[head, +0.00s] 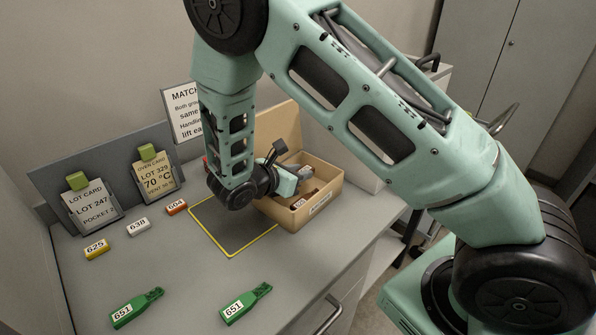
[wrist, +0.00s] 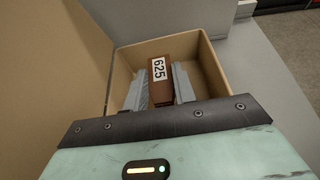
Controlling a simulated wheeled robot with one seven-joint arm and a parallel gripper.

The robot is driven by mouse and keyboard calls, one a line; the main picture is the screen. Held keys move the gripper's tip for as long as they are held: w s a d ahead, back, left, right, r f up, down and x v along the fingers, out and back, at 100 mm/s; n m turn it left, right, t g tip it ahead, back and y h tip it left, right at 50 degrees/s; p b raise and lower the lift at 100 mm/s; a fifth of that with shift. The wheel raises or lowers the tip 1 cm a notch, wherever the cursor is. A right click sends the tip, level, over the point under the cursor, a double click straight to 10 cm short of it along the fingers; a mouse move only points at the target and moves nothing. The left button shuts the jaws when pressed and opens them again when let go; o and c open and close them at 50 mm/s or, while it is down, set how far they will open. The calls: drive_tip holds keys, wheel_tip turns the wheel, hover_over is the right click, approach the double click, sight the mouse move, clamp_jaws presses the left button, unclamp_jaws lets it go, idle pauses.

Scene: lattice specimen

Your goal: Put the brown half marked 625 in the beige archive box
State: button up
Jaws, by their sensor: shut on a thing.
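The brown half marked 625 (wrist: 161,80) is between the two grey fingers of my gripper (wrist: 160,88), which is shut on it. Its white label faces the wrist camera. The beige archive box (wrist: 123,73) surrounds the half and fingertips in the wrist view; I cannot tell whether the half touches the box floor. In the head view the open box (head: 322,212) stands on the counter, with my gripper (head: 300,187) at its opening. There the half is mostly hidden by the box wall and my gripper.
A yellow-outlined dark area (head: 235,232) lies left of the box. Yellow 625 (head: 96,250), white 638 (head: 139,227) and orange 604 (head: 176,208) tags lie further left. Two green pieces marked 651 (head: 137,307) (head: 245,303) lie in front. Card holders (head: 90,205) and a sign (head: 183,115) stand behind.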

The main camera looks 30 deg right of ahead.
drive_tip(key=shift+f+b, duration=0.45)
drive_tip(key=shift+f, duration=0.2)
drive_tip(key=shift+s, duration=0.1)
drive_tip(key=o, duration=0.9)
drive_tip(key=shift+o, duration=0.2)
drive_tip(key=shift+f, duration=0.1)
